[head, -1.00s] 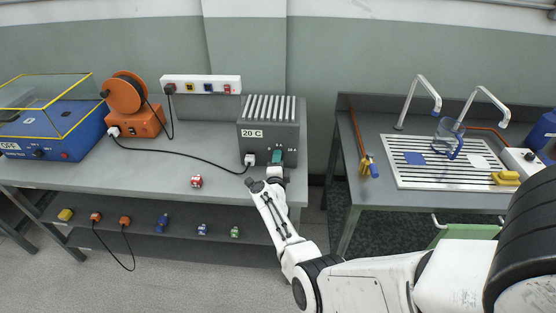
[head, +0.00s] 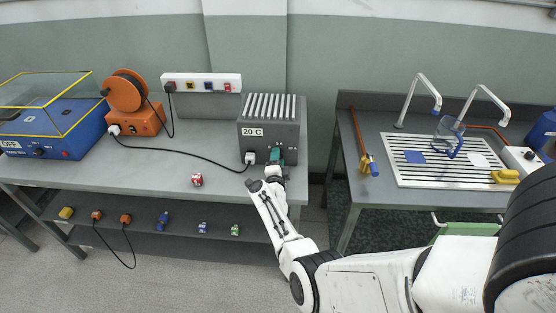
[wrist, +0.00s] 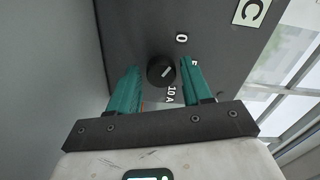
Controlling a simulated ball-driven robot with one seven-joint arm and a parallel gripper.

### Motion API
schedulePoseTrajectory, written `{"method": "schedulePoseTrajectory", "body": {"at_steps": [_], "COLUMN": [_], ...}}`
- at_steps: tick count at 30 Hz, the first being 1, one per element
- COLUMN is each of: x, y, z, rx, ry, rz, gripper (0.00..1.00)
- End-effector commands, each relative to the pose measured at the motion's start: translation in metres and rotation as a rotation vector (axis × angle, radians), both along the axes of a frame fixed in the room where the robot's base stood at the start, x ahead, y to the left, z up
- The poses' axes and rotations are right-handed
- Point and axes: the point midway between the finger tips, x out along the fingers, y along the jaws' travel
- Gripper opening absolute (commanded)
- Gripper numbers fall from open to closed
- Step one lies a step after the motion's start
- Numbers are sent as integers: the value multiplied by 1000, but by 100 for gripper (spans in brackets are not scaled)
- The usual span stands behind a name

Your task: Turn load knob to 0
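The load knob (wrist: 161,71) is a round black knob on the dark grey front panel of the heater-like box (head: 285,108). Its pale mark points up and to the right in the wrist view. A "0" label (wrist: 181,38) sits above right of it, a "10 A" label (wrist: 172,94) below right, and another label is partly hidden by the right finger. My gripper (wrist: 161,64) is open, its teal fingers on either side of the knob with gaps showing. In the head view my gripper (head: 276,156) is at the box's front and hides the knob.
A small red-and-white block (head: 197,179) lies on the bench (head: 130,178). An orange cable reel (head: 140,118) and a blue machine (head: 60,135) stand further left. A sink bench is right.

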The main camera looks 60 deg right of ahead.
Motion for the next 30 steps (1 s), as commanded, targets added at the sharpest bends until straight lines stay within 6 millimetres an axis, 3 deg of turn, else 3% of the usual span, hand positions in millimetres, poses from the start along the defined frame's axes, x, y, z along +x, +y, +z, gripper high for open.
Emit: {"method": "schedulePoseTrajectory", "body": {"at_steps": [4,14,30], "x": [-1,-3,-34], "y": [-1,5,83], "z": [0,1,3], "rx": [0,0,-1], "ry": [-1,-2,-1], "rz": [-2,-2,2], "gripper": [63,63,63]}}
